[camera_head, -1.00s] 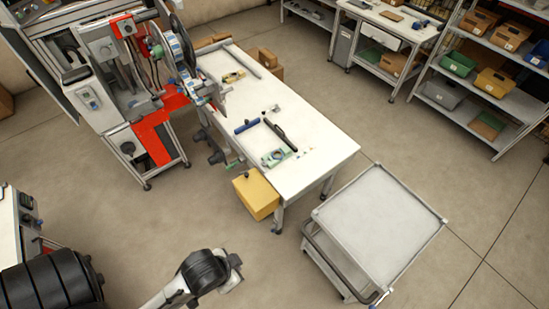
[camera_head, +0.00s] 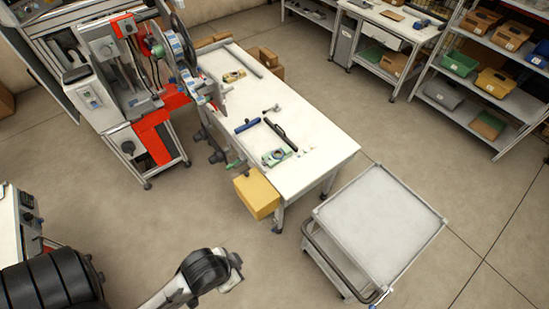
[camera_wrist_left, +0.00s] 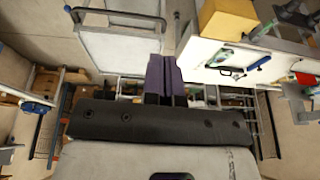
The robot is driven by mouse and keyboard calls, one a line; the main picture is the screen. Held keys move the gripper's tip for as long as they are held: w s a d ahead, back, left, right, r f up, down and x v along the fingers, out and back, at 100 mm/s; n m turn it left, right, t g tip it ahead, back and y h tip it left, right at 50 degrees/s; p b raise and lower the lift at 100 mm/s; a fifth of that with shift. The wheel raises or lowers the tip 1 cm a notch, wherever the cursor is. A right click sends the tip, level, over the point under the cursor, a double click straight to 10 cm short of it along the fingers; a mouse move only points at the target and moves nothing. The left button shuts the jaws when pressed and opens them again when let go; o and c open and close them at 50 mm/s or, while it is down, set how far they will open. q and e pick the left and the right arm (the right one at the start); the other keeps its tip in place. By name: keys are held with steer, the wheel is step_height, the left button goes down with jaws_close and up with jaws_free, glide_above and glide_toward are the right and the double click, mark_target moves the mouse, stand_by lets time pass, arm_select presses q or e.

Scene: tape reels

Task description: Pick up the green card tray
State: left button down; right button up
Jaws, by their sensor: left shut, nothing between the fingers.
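A small pale green tray (camera_head: 277,156) with a darker ring-like shape on it lies near the front end of the white worktable (camera_head: 318,172). In the left wrist view a green-edged item that looks like this tray (camera_wrist_left: 221,56) lies on the white table, to the right of my gripper. My left gripper (camera_wrist_left: 165,77) shows there as two purple fingers, shut with nothing between them, well away from the table. In the head view my left arm is at the bottom, far from the tray; its fingers cannot be made out. My right gripper is in neither view.
A blue roller (camera_head: 247,126) and a black bar (camera_head: 280,136) lie close to the tray. A yellow box (camera_head: 256,194) stands at the table's near side. A bare grey cart (camera_head: 380,225) stands to the right. The reel machine (camera_head: 125,80) is at left. Open floor lies between.

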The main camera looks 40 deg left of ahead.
arm_select(q)
steer(key=c, duration=1.8)
jaws_free()
steer(key=o, duration=1.5)
